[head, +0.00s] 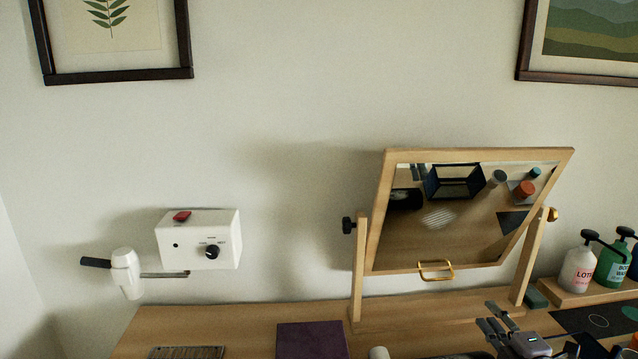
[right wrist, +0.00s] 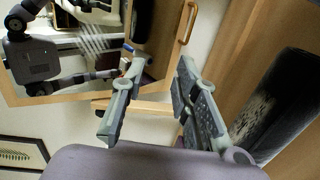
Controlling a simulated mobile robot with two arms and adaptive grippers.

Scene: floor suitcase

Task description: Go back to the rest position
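My right gripper (head: 488,315) is at the bottom right of the head view, above the wooden table and in front of the mirror's right post. In the right wrist view its two grey fingers (right wrist: 160,65) stand well apart with nothing held between them. The wooden mirror frame and its gold handle (right wrist: 187,22) show beyond the fingers there. My left gripper does not show in the head view.
The tilting mirror (head: 480,267) stands on the wooden table (head: 250,318). A purple item (head: 312,340) lies at its front. Lotion (head: 579,270) and green (head: 611,266) pump bottles stand right. A white box (head: 200,245) and hair dryer (head: 126,273) are left. A dark cylinder (right wrist: 278,105) shows beside the right gripper.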

